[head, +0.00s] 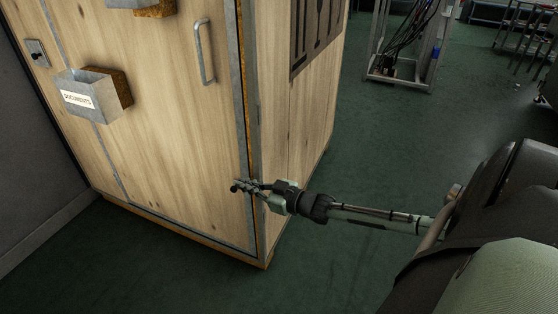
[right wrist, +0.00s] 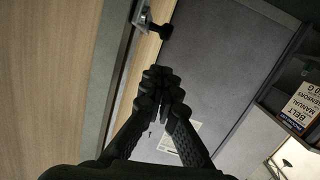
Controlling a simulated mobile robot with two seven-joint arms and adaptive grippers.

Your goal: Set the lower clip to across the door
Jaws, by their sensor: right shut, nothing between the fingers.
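The dryer door (head: 165,130) is a pale wooden panel with metal edging, and it stands shut in the cabinet front. The lower clip shows in the right wrist view as a small metal piece (right wrist: 142,16) with a black knob, at the top of the picture on the door's edge strip. My right gripper (head: 247,187) is at the lower part of the door's right edge in the head view and hides most of the clip there. In the right wrist view its fingers (right wrist: 162,88) are together and empty, just short of the knob. I cannot tell whether they touch it or how the clip is turned.
A metal handle (head: 204,52) and a documents box (head: 90,95) stick out from the cabinet front. A metal frame with cables (head: 405,45) stands behind on the right. Green floor (head: 340,270) is clear around the cabinet corner. A shelf sign (right wrist: 300,108) shows in the wrist view.

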